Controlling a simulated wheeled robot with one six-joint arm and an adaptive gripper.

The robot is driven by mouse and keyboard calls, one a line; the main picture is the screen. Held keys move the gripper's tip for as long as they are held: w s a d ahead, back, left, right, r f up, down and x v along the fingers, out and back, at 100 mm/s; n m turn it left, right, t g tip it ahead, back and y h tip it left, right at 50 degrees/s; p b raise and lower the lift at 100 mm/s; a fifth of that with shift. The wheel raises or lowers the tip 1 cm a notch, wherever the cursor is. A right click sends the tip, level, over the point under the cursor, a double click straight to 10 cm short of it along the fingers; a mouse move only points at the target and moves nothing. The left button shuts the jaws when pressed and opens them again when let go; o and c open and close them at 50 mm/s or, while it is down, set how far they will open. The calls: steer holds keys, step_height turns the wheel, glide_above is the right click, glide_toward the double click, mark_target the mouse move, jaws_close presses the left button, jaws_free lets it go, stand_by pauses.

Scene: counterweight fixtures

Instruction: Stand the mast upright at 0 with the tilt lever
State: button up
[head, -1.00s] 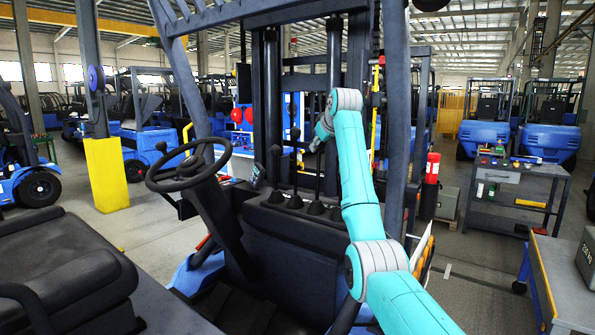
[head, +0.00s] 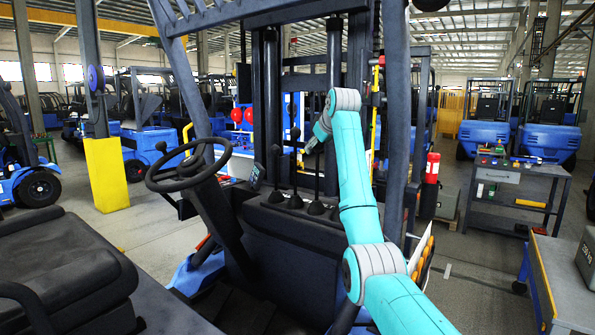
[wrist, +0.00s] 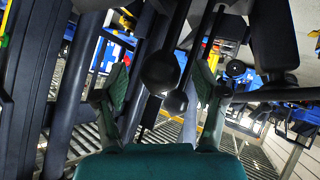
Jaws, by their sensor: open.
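The mast (head: 270,95) is a pair of dark uprights ahead of the cab, and it looks close to vertical in the head view. No tilt scale or 0 mark is readable. Several black levers with round knobs (head: 276,150) rise from the dark console beyond the steering wheel; I cannot tell which is the tilt lever. My gripper (head: 304,150) is at knob height among the levers. In the wrist view my gripper (wrist: 160,83) is open, with green-padded fingers on either side of a black knob (wrist: 161,71). A second knob (wrist: 175,102) shows just beside it. Contact cannot be told.
The steering wheel (head: 188,165) is left of the levers and the seat (head: 60,270) is at the near left. A dark cab post (head: 396,120) stands right of my arm. A workbench (head: 515,190) is farther right.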

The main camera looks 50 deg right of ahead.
steer(key=v, duration=1)
stand_by(0.8)
steer(key=shift+s, duration=0.15)
